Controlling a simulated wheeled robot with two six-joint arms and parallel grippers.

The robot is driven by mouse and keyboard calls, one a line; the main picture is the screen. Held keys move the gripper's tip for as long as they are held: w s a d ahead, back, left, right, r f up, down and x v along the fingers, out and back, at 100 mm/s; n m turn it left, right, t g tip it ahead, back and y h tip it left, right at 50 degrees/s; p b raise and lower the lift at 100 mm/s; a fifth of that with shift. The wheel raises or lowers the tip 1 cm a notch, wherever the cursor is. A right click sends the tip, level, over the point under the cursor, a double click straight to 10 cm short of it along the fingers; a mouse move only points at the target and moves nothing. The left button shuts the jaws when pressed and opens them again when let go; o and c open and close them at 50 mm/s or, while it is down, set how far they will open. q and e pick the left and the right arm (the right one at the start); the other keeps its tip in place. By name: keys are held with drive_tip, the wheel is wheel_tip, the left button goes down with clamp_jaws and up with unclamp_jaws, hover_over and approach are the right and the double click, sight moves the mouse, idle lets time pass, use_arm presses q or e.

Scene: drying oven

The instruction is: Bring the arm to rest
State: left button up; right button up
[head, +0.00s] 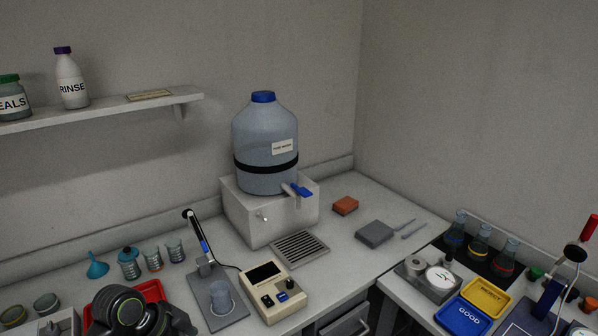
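Neither of my grippers shows in the head view. A dark rounded shape with a thin green ring stands at the bottom edge, left of the middle, and looks like a link of my own arm. It covers part of a red tray (152,290). No gripper fingers can be made out on it. Whether anything is held cannot be seen.
A large blue-capped water jug (262,130) stands on a white block (240,212). A meter (272,292) and a pen-like probe on a stand (222,306) are near the front. Yellow (488,296) and blue (463,318) trays lie right. A shelf (110,109) hangs upper left.

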use_arm(q)
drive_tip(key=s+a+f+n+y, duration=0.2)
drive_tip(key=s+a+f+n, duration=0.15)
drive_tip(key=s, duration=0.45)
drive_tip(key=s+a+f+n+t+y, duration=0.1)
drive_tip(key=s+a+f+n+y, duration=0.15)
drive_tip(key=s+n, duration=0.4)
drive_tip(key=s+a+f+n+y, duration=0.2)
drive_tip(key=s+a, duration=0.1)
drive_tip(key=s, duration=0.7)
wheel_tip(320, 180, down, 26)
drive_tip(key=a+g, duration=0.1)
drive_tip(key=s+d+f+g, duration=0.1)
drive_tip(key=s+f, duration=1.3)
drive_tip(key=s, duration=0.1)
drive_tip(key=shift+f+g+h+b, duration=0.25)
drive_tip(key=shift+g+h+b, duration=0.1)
drive_tip(key=shift+b, duration=0.1)
